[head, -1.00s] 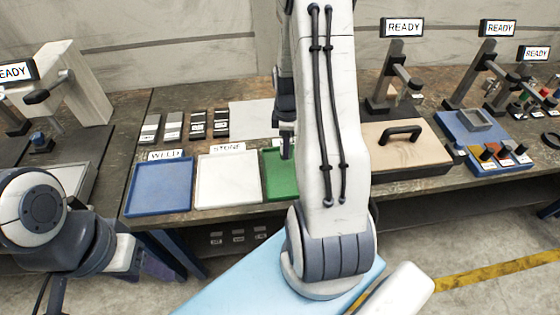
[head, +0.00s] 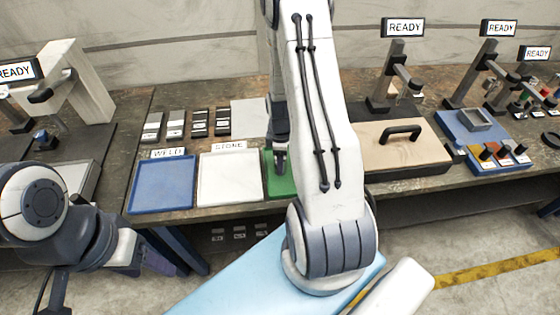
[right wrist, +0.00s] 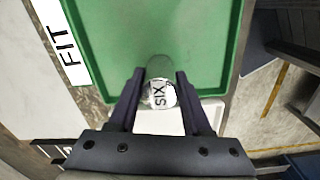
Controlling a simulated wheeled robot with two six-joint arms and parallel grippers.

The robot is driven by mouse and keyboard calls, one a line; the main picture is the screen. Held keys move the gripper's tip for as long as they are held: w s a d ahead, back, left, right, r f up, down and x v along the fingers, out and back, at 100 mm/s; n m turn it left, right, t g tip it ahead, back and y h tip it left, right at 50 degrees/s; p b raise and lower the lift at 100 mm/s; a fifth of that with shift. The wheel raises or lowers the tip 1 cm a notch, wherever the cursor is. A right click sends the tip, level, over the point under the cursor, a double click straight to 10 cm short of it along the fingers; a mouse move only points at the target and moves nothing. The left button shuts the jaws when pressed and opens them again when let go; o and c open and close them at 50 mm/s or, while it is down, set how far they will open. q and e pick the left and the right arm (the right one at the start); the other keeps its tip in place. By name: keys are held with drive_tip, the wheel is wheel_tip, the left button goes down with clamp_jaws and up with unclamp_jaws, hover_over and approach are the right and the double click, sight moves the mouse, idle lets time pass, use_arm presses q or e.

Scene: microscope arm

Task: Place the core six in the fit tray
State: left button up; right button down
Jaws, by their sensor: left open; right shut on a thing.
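The core six (right wrist: 160,93) is a short grey cylinder with a white end marked SIX, seen in the right wrist view. My right gripper (right wrist: 160,80) is shut on it, one dark finger on each side. The green fit tray (right wrist: 120,40) lies beneath, with the FIT label along its edge. I cannot tell whether the core touches the tray floor. In the head view my right gripper (head: 280,168) is over the fit tray (head: 283,189), whose right part my arm hides. My left gripper (head: 155,268) is open and empty, low in front of the bench.
The blue weld tray (head: 160,187) and white stone tray (head: 230,180) stand left of the fit tray, both empty. Several labelled blocks (head: 199,122) lie behind them. A wooden board with a black handle (head: 401,134) stands to the right.

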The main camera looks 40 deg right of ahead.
drive_tip(key=shift+c, duration=1.7)
unclamp_jaws()
drive_tip(key=shift+f, duration=0.1)
